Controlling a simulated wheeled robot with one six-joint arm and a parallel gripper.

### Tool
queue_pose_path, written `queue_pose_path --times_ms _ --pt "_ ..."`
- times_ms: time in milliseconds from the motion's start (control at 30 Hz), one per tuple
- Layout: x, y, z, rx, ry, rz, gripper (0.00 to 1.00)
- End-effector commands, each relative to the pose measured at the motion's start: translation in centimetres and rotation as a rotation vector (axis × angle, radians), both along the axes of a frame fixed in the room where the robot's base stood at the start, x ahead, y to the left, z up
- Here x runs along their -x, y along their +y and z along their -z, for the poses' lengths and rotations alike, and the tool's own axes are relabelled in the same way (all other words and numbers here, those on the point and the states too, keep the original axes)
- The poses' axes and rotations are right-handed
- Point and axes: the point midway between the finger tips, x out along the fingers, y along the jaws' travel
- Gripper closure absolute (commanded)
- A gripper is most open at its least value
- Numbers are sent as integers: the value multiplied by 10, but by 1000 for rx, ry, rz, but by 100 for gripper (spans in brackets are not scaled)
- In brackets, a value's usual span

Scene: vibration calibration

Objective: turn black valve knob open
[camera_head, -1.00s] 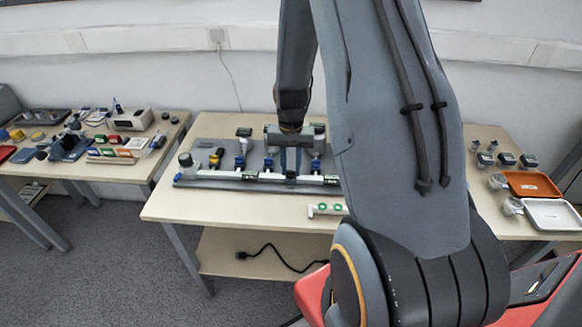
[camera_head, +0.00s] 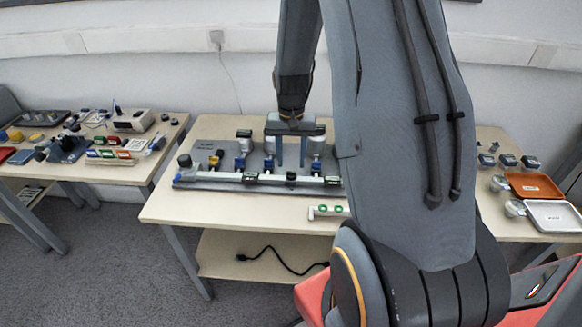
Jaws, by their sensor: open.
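The valve rig is a grey base (camera_head: 225,187) with a white horizontal pipe (camera_head: 225,178) along its front, on the middle table. A small black knob (camera_head: 291,178) sits on the pipe right of the rig's middle. I cannot tell for sure which one is the valve knob, nor how either is turned. My gripper (camera_head: 291,164) points down over the rig, its two fingers apart and nothing seen between them. The fingertips show just above the small black knob in the picture; contact is not visible.
Blue and yellow valves with gauges (camera_head: 242,150) stand behind the pipe, close to my fingers. A white piece with green rings (camera_head: 328,211) lies in front. My arm hides the table's right part. An orange tray (camera_head: 533,184) and a white tray (camera_head: 553,215) lie far right.

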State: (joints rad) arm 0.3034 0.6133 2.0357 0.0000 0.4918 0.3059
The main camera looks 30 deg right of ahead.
Motion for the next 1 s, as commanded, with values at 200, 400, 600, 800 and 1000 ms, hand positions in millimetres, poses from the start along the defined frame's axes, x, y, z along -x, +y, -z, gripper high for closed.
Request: queue_pose_path --times_ms 200,400,600,800,1000 --pt "-1 0 -28 1 -3 0 57" --pt "0 0 -37 1 -1 0 57" --pt "0 0 -37 0 0 0 57" --pt "0 0 -37 0 0 0 57" --pt "6 12 -44 1 -5 -35 57"
